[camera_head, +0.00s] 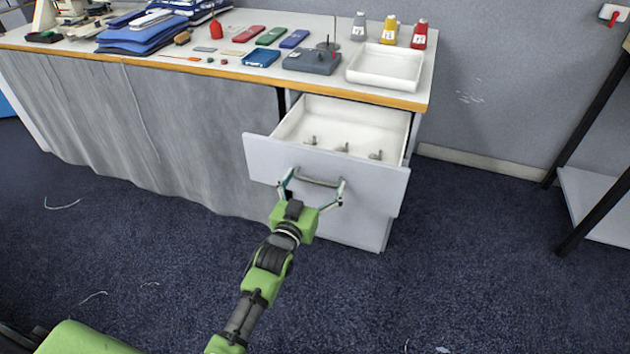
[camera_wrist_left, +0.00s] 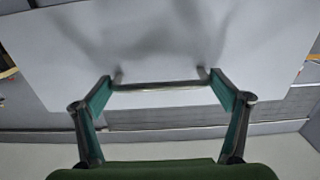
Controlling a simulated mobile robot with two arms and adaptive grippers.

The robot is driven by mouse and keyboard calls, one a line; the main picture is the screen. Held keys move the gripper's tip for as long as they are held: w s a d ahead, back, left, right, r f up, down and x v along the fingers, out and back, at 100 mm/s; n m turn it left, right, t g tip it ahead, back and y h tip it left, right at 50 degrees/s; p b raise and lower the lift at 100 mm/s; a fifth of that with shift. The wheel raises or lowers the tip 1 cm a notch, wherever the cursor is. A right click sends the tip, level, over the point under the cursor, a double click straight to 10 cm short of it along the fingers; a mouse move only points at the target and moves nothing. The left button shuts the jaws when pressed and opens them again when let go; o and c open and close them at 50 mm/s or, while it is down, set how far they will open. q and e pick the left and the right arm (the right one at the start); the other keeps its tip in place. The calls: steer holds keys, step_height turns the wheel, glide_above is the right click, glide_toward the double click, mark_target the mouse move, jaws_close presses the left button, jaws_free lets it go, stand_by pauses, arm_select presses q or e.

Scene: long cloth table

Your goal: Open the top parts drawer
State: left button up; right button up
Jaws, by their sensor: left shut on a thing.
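The top parts drawer (camera_head: 375,190) is pulled well out of the cabinet under the right end of the table. Its white inside shows, with three small grey metal pieces (camera_head: 343,147) on its floor. A metal bar handle (camera_head: 320,183) is on its pale front; it also shows in the left wrist view (camera_wrist_left: 160,87). My left gripper (camera_head: 316,179) is shut on the handle, with one finger at each end of the bar. In the left wrist view my gripper (camera_wrist_left: 162,84) faces the drawer front (camera_wrist_left: 160,35). My right gripper is not in view.
The table top (camera_head: 225,72) above carries blue folded cloth (camera_head: 145,35), a white tray (camera_head: 385,68), a grey box (camera_head: 312,62) and several small bottles (camera_head: 389,32). A dark-legged shelf (camera_head: 595,200) stands at the right. The carpet (camera_head: 470,270) before the drawer is mostly clear.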

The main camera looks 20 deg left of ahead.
arm_select(q)
steer(key=shift+a, duration=0.1)
steer(key=o, duration=1.3)
steer(key=shift+c, duration=0.2)
steer(key=shift+s, duration=0.1)
steer(key=s, duration=1.1)
steer(key=shift+s+a, duration=0.25)
steer(key=shift+s, duration=0.1)
